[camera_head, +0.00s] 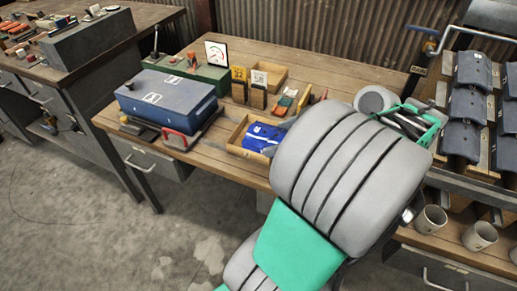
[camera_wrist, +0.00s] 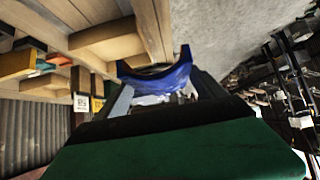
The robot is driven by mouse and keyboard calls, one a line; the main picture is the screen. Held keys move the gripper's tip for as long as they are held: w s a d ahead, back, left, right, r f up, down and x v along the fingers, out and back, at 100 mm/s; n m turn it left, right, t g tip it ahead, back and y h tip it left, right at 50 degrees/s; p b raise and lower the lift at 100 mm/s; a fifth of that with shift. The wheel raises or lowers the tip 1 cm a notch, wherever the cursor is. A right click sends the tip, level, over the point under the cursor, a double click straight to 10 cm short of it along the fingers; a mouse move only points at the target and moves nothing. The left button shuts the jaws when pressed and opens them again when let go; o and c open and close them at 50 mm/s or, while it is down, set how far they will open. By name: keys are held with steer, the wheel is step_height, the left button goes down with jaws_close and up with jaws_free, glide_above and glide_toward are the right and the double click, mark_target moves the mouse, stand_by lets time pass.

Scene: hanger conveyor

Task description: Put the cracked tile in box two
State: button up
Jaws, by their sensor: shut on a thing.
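My gripper (camera_wrist: 160,92) shows in the wrist view, its two fingers shut on a blue thing (camera_wrist: 157,76) with a pale, whitish part. There, a blue thing with a white mark (camera_head: 263,136) shows at or over the front wooden box (camera_head: 238,149), just left of my arm. It seems to be the same thing. I cannot tell whether it is the cracked tile, and no crack shows. A second wooden box (camera_head: 271,76) stands at the back of the table.
A blue case (camera_head: 165,98) and a green device with a dial (camera_head: 205,72) stand at the table's left. Number cards (camera_head: 259,79) stand near the back box. Dark blue pieces hang at the right (camera_head: 467,105), above several mugs (camera_head: 431,219).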

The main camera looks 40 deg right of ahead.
mark_target(270, 126)
steer(key=w+d+f, duration=0.1)
steer(key=w, duration=0.1)
steer(key=w+d+f+b, duration=0.1)
steer(key=w, duration=0.2)
steer(key=w+d+f, duration=0.1)
steer(key=w+f, duration=0.1)
steer(key=w, duration=0.1)
steer(key=shift+w+b, duration=0.1)
steer(key=shift+b, duration=0.2)
steer(key=w+f, duration=0.1)
steer(key=w+d+f, duration=0.1)
steer(key=f, duration=0.1)
steer(key=w+f+b, duration=0.1)
steer(key=shift+w+d+f, duration=0.25)
steer(key=shift+w+f, duration=0.05)
steer(key=shift+w+d+f, duration=0.1)
steer(key=shift+w+f, duration=0.15)
steer(key=shift+f, duration=0.05)
steer(key=shift+w+d+f+b, duration=0.1)
steer(key=shift+w+f+b, duration=0.05)
steer(key=shift+f, duration=0.8)
steer(key=shift+w+f+b, duration=0.1)
steer(key=shift+f+b, duration=0.05)
steer(key=shift+f, duration=0.75)
